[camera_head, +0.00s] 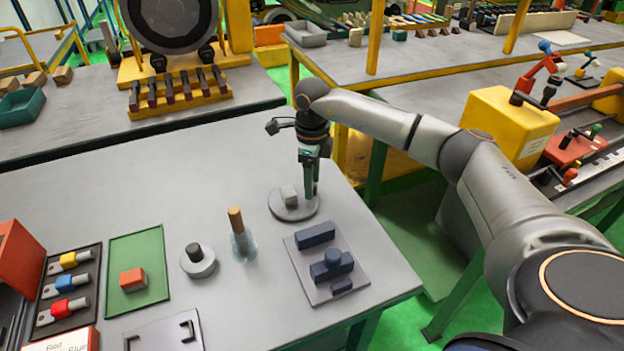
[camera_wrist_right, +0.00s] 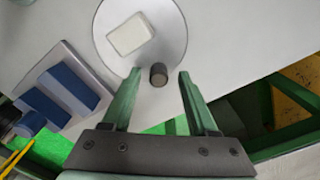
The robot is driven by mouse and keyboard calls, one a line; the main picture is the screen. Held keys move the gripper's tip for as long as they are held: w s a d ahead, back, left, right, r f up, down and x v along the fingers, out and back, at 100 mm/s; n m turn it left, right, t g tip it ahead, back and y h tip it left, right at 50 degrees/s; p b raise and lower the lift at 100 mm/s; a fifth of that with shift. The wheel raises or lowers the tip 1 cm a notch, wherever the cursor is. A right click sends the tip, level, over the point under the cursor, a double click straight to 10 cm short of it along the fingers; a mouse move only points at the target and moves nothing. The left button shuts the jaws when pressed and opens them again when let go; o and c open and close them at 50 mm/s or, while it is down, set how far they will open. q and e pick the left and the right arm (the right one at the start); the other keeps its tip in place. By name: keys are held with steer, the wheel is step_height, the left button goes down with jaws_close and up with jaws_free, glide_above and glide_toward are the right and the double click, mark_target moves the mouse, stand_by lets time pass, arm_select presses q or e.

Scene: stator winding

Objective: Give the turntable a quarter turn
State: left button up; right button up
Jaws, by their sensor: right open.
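The turntable (camera_head: 302,212) is a flat grey disc near the right edge of the grey table. A pale block (camera_head: 289,195) sits on it, off its middle. In the right wrist view the turntable (camera_wrist_right: 168,25) shows as a light disc with the white block (camera_wrist_right: 131,34) on it. My right gripper (camera_head: 309,188) points down over the far right part of the disc. In the wrist view its green fingers (camera_wrist_right: 159,74) are open, one on each side of the peg, with gaps to it. My left gripper is out of view.
A grey plate (camera_head: 335,289) with dark blue blocks lies close to the turntable. A glass bottle with a wooden stopper (camera_head: 242,240) and a round grey base with a black knob (camera_head: 198,262) stand to the left. A green mat (camera_head: 152,258) holds a red block (camera_head: 133,279). The table behind the turntable is clear.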

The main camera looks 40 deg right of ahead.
steer(key=shift+r, duration=0.1)
step_height(320, 180, up, 12)
steer(key=shift+r, duration=0.15)
stand_by(0.4)
stand_by(0.4)
